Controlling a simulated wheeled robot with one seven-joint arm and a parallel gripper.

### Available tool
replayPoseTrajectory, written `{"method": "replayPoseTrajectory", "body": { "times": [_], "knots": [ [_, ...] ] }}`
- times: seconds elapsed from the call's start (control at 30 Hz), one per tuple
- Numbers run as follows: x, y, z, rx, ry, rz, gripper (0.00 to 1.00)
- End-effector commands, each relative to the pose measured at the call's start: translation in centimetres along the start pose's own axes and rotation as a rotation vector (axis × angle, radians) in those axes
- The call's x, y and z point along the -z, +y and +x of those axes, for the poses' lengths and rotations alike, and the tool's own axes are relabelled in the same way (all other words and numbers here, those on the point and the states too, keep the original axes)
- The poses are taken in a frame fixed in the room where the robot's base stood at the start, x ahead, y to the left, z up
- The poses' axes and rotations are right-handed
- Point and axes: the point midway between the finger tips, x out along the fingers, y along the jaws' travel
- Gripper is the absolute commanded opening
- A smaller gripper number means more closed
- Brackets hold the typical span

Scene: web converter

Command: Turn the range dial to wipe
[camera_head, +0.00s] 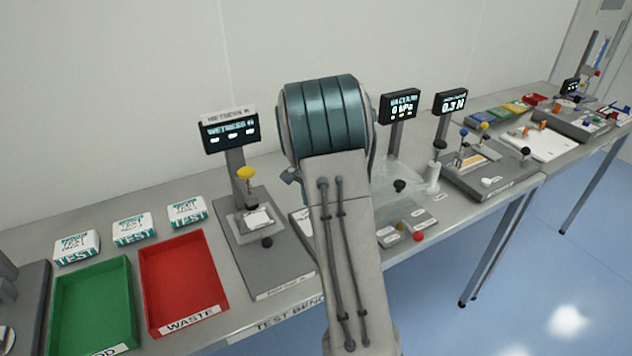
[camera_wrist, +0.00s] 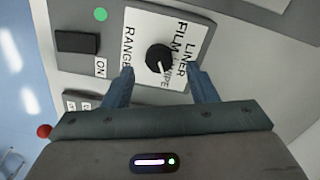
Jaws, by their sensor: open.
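The range dial (camera_wrist: 158,58) is a round black knob on a white label plate (camera_wrist: 195,28) in the wrist view. The words RANGE, FILM, LINER and a partly covered WIPE are printed around it. A thin white mark on the knob appears to point down toward the WIPE label, but its exact setting is hard to read. My gripper (camera_wrist: 160,71) is open, with its two blue fingers apart at the near left and near right of the dial. I see no clear contact with the knob. In the head view my arm hides the gripper and the dial.
A black switch (camera_wrist: 77,43) labelled ON and a green lamp (camera_wrist: 100,14) sit left of the dial. A red knob (camera_wrist: 44,131) is lower left. In the head view, the wetness tester (camera_head: 262,270) stands left of my arm and the vacuum display (camera_head: 400,107) right.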

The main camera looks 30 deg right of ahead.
Motion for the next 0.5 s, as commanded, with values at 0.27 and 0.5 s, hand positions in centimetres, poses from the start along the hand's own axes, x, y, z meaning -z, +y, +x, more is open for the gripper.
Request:
{"method": "replayPoseTrajectory", "body": {
  "times": [0.27,0.5],
  "knots": [
    [0.0,-0.1,-6.5,0.005,0.003,0.001,0.52],
    [0.1,-0.1,-10.3,0.003,0.002,0.001,0.52]
  ]
}}
